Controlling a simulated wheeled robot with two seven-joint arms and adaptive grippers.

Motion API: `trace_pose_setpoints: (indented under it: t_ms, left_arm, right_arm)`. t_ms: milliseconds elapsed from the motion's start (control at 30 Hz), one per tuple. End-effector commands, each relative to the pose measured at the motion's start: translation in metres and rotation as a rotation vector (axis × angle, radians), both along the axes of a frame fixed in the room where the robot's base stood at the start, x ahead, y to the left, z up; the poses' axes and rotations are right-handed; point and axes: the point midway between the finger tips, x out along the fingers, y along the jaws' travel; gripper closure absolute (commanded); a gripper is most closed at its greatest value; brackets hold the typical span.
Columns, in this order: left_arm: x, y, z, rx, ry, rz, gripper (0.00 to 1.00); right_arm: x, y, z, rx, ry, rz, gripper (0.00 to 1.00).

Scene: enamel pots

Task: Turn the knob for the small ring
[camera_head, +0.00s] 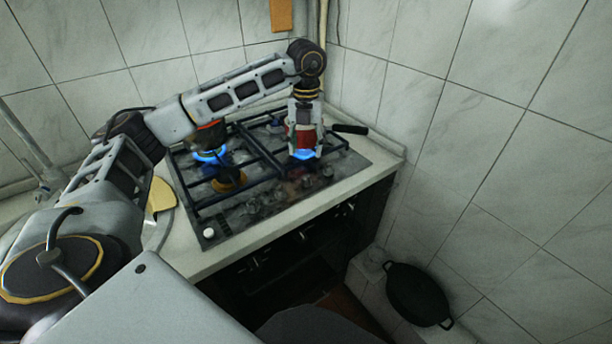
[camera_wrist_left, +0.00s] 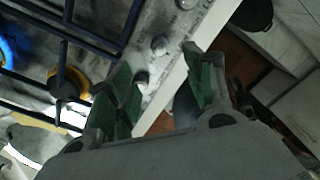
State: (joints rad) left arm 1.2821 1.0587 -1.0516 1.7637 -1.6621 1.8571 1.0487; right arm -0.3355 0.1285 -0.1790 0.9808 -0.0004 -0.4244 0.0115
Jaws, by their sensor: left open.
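The gas hob (camera_head: 218,224) has a row of dark knobs (camera_head: 267,198) along its front edge. Several of these knobs (camera_wrist_left: 158,45) also show in the left wrist view. An unlit burner with a yellow ring (camera_head: 228,181) is at the front left, also in the left wrist view (camera_wrist_left: 68,84). I cannot tell which knob belongs to the small ring. My left gripper (camera_head: 304,156) points down over the hob. Its green-padded fingers (camera_wrist_left: 165,82) are apart and empty. One knob (camera_wrist_left: 140,78) shows beside the left finger, apparently below it. My right gripper is not in view.
A blue flame (camera_head: 211,156) burns at the back left, with a reddish pot (camera_head: 207,135) partly hidden by my arm. Blue also glows beside my left gripper. A dark handle (camera_head: 350,129) sticks out right. A black pan (camera_head: 417,294) is low at the right, by the tiled wall.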

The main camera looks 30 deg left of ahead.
Motion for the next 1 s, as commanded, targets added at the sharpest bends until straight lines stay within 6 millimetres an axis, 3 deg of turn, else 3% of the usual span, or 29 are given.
trace_pose_setpoints:
  t_ms: [700, 1000]
  left_arm:
    - [-0.001, 0.0, -0.093, 0.001, 0.001, 0.0, 0.47]
    - [0.0, 0.0, -0.112, 0.0, 0.001, 0.0, 0.47]
  right_arm:
    - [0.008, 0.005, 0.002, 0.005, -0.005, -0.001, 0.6]
    - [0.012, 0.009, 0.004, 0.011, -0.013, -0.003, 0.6]
